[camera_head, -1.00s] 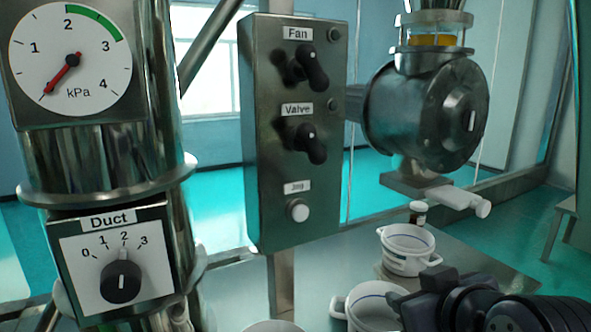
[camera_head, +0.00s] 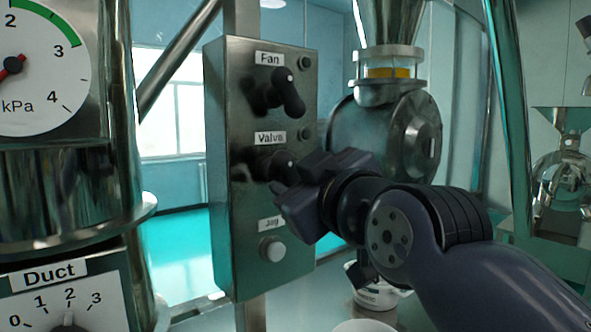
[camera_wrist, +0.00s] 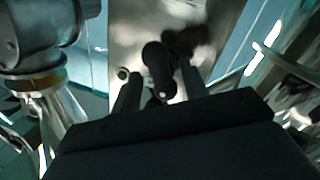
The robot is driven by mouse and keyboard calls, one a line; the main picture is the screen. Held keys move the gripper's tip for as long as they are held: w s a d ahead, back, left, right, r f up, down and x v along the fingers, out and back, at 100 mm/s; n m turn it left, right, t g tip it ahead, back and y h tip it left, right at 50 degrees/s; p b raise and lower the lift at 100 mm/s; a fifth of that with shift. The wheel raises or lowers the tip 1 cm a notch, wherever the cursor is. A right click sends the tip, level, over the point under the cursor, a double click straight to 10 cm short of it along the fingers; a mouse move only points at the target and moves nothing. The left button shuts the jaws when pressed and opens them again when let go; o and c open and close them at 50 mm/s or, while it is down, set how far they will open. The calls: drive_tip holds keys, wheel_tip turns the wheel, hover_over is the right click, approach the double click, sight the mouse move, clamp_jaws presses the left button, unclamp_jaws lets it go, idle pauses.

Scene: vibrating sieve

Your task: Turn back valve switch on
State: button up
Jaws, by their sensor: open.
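The Valve switch (camera_head: 279,164) is a black rotary knob in the middle of a grey metal panel, beside a label reading "Valve". In the wrist view, a black knob (camera_wrist: 156,70), which looks like the Valve switch, stands between my two fingers. My gripper (camera_head: 285,188) is at the switch from the right and covers its lower part. In the wrist view my gripper (camera_wrist: 160,76) is open, with a finger on each side of the knob. Contact cannot be told.
The Fan knob (camera_head: 288,92) is just above on the same panel, and a white Jog button (camera_head: 273,249) is below. A Duct dial (camera_head: 68,318) and a pressure gauge (camera_head: 30,60) stand at left. A metal rotary valve housing (camera_head: 385,140) is behind my arm.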

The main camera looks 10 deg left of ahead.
drive_tip(key=shift+x, duration=1.45)
clamp_jaws()
